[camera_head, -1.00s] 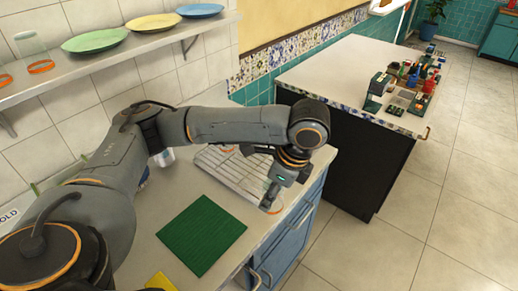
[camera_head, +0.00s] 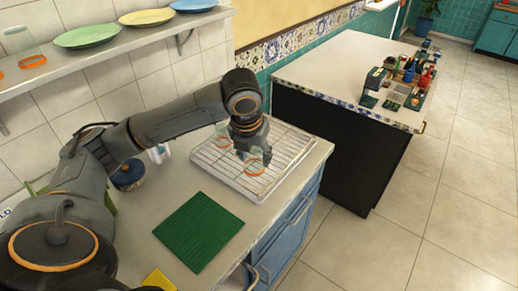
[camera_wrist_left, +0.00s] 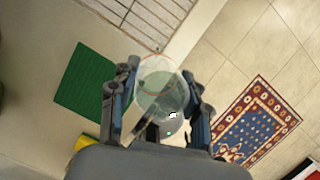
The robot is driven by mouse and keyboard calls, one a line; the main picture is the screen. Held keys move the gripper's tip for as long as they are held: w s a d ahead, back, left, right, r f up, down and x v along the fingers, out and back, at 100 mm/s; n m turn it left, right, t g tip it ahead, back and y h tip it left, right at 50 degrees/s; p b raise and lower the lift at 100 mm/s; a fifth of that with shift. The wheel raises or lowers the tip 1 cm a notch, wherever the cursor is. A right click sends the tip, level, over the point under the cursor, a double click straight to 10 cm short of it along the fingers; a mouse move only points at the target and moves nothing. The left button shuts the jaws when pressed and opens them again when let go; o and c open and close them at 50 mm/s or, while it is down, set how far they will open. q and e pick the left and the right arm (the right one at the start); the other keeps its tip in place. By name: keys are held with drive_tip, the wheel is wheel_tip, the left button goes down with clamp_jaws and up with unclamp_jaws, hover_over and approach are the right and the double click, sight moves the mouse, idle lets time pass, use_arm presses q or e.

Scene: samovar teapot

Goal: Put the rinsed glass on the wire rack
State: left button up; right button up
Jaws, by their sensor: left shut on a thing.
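The clear glass with an orange rim (camera_head: 256,168) is held in my left gripper (camera_head: 255,158), over the wire rack (camera_head: 290,146). In the left wrist view the glass (camera_wrist_left: 160,85) sits between both fingers of the left gripper (camera_wrist_left: 160,72), which are shut on it. Its orange-rimmed end points away from the wrist. I cannot tell whether the glass touches the wires. In the left wrist view the rack (camera_wrist_left: 160,18) shows at the top. My right gripper is not in view.
A green mat (camera_head: 199,231) lies in front of the rack, with a yellow cloth (camera_head: 159,280) nearer. A dark blue pot (camera_head: 128,176) stands at left. A shelf (camera_head: 100,58) with plates and glassware hangs above. The counter's right edge is close to the rack.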

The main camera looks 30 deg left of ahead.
use_arm(q)
drive_tip(key=w+a+f+p, duration=0.1)
drive_tip(key=w+f, duration=0.2)
drive_tip(key=w, duration=0.1)
drive_tip(key=w+a+f, duration=0.1)
drive_tip(key=w+f, duration=0.2)
drive_tip(key=w+a+f+p, duration=0.1)
drive_tip(key=w+a+f, duration=0.1)
drive_tip(key=w+f, duration=0.1)
drive_tip(key=shift+w+p, duration=0.35)
drive_tip(key=shift+w, duration=0.5)
drive_tip(key=shift+w+f, duration=0.15)
drive_tip(key=shift+s+x, duration=0.15)
drive_tip(key=shift+x, duration=0.65)
drive_tip(key=shift+s+x, duration=0.15)
drive_tip(key=shift+x, duration=0.65)
drive_tip(key=shift+f, duration=0.2)
drive_tip(key=o, duration=1.1)
drive_tip(key=shift+c, duration=0.2)
